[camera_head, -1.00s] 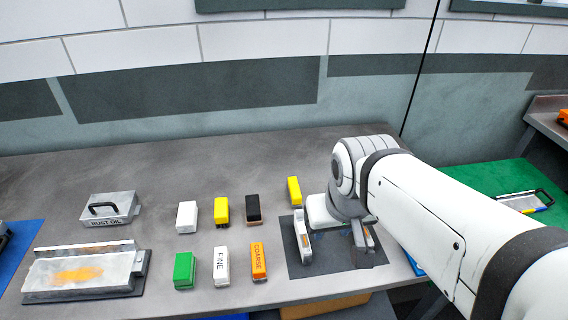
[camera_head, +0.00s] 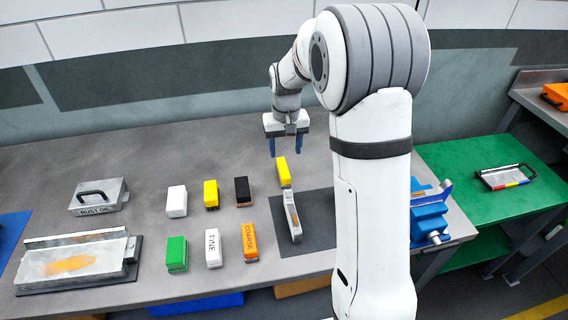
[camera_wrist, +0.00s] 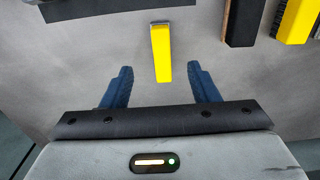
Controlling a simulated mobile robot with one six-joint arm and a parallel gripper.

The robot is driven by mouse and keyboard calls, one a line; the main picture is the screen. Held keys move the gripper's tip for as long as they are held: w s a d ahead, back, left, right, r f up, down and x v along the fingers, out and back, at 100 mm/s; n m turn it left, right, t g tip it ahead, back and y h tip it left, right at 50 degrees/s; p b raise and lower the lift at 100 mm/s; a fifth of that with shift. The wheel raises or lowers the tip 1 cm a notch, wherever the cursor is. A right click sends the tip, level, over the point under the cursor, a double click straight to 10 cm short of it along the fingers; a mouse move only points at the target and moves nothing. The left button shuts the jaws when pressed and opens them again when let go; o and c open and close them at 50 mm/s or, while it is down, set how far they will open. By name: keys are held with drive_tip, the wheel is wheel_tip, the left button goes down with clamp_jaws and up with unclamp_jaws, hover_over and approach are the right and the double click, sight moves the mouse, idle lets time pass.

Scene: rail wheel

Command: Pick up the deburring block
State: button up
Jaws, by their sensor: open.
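No label that I can read names a deburring block. A slim yellow block (camera_head: 283,171) lies on the grey bench, just behind the dark mat. It also shows in the wrist view (camera_wrist: 161,54), between the lines of my two fingers. My gripper (camera_head: 286,148) is open and empty, its blue fingers pointing down above and just behind this block. In the wrist view my gripper (camera_wrist: 160,80) has one finger to each side of the block, not touching it.
A metal piece (camera_head: 292,216) stands on the mat (camera_head: 315,210). To the left are a black-topped block (camera_head: 242,190), another yellow block (camera_head: 210,194), a white block (camera_head: 176,201), and green, FINE and COARSE blocks (camera_head: 250,242). A blue vise (camera_head: 428,222) is at the right.

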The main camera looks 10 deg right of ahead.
sight(283, 167)
drive_tip(key=shift+w+f, duration=1.1)
drive_tip(key=shift+f, duration=0.15)
drive_tip(key=shift+w+f, duration=0.15)
drive_tip(key=shift+f, duration=0.25)
wheel_tip(283, 167, down, 7)
drive_tip(key=shift+a+f+p, duration=0.1)
drive_tip(key=shift+f+p, duration=0.1)
drive_tip(key=shift+p, duration=1.05)
drive_tip(key=shift+c, duration=0.5)
drive_tip(key=c, duration=1)
drive_tip(key=shift+r, duration=0.15)
drive_tip(key=shift+c, duration=0.2)
wheel_tip(283, 167, up, 10)
drive_tip(key=shift+f+b, duration=0.1)
drive_tip(key=shift+b, duration=1.05)
